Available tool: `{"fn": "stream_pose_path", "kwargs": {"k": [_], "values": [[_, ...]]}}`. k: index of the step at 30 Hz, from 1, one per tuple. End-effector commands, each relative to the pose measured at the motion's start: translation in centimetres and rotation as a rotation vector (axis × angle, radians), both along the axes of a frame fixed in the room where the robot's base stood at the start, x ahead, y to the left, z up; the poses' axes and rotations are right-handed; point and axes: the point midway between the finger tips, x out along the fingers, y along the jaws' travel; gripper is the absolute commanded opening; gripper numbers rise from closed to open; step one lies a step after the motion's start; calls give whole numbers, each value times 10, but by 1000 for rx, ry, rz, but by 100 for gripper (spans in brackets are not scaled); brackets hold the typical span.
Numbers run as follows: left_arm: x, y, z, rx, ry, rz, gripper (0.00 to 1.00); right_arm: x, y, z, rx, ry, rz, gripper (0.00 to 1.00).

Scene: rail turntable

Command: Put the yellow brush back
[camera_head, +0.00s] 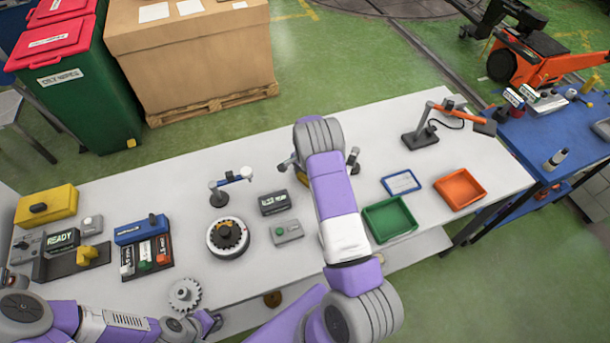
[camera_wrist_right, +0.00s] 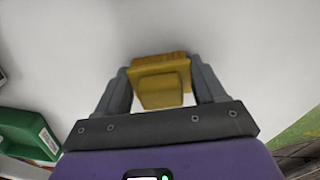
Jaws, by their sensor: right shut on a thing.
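The yellow brush (camera_wrist_right: 160,82) is between the two grey fingers of my right gripper (camera_wrist_right: 163,92) in the right wrist view. The gripper is shut on it, over the white table. In the head view my right gripper (camera_head: 320,163) is above the back middle of the table; its wrist hides most of the brush, and only a bit of yellow (camera_head: 303,178) shows. I cannot tell whether the brush touches the table. My left gripper (camera_head: 212,322) is low at the table's front edge, beside a grey gear; its finger opening is not clear.
A READY panel (camera_head: 62,241) and a dark base with a yellow piece (camera_head: 88,255) are left.

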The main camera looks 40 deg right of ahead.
Motion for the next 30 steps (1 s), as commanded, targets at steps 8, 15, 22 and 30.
{"fn": "stream_pose_path", "kwargs": {"k": [8, 15, 22, 30], "values": [[0, 0, -5, 0, 0, 0, 0, 0, 0, -4, 0, -1, 0, 45], [0, 0, -4, 0, 0, 0, 0, 0, 0, -2, 0, -1, 0, 95], [0, 0, -3, 0, 0, 0, 0, 0, 0, -1, 0, -1, 0, 95], [0, 0, -2, 0, 0, 0, 0, 2, 0, 33, 0, -6, 0, 95]]}}
